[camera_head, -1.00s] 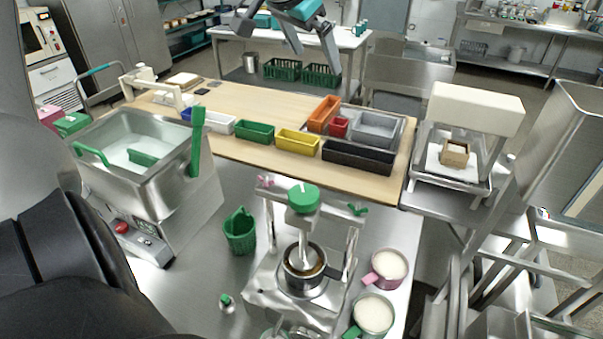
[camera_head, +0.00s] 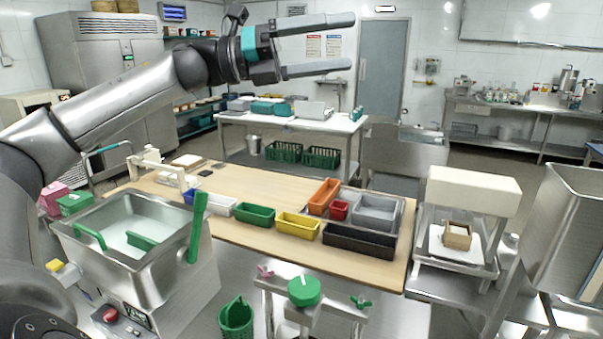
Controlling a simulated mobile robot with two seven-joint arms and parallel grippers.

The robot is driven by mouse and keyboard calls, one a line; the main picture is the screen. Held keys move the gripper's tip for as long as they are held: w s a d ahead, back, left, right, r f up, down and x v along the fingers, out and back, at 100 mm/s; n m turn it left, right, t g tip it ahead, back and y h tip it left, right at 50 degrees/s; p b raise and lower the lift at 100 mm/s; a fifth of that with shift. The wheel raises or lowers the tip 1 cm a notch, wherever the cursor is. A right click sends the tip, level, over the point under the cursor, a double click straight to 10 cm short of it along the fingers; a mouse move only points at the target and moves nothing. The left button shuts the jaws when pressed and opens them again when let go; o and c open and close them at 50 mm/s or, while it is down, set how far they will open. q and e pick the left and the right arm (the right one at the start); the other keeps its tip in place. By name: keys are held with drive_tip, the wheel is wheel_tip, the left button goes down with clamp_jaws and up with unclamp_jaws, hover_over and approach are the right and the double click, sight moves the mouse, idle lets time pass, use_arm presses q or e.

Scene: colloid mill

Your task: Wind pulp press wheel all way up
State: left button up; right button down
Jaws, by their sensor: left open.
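The pulp press stands at the bottom centre of the head view; only its top metal crossbar (camera_head: 334,308) and upper legs show. A round green wheel (camera_head: 304,291) with a small white mark sits on top of the press. Its lower part is cut off by the picture's edge, so how high the press plate stands is hidden. My left gripper (camera_head: 352,43) is at the top centre, well above and apart from the wheel. Its two long grey fingers point right, spread apart with nothing between them. My right gripper is out of view.
A pink wing nut (camera_head: 265,271) and a green one (camera_head: 360,302) sit at the crossbar's ends. A steel basin (camera_head: 160,280) with an upright green handle stands left. A green basket (camera_head: 236,318) is between them. A wooden table (camera_head: 225,232) with coloured bins lies behind the press.

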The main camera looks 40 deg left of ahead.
use_arm(q)
wheel_tip(320, 180, down, 7)
drive_tip(key=s+d+m+g, duration=0.2)
drive_tip(key=m+g, duration=0.2)
drive_tip(key=m, duration=0.2)
drive_tip(key=m+g+y, duration=0.8)
drive_tip(key=m+y, duration=0.1)
drive_tip(key=y, duration=0.1)
approach(304, 286)
drive_tip(key=x, duration=0.8)
drive_tip(key=shift+d+f, duration=0.15)
drive_tip(key=shift+f, duration=0.1)
drive_tip(key=shift+c, duration=0.4)
drive_tip(key=c, duration=1.2)
drive_tip(key=shift+c, duration=0.2)
drive_tip(key=shift+n, duration=0.3)
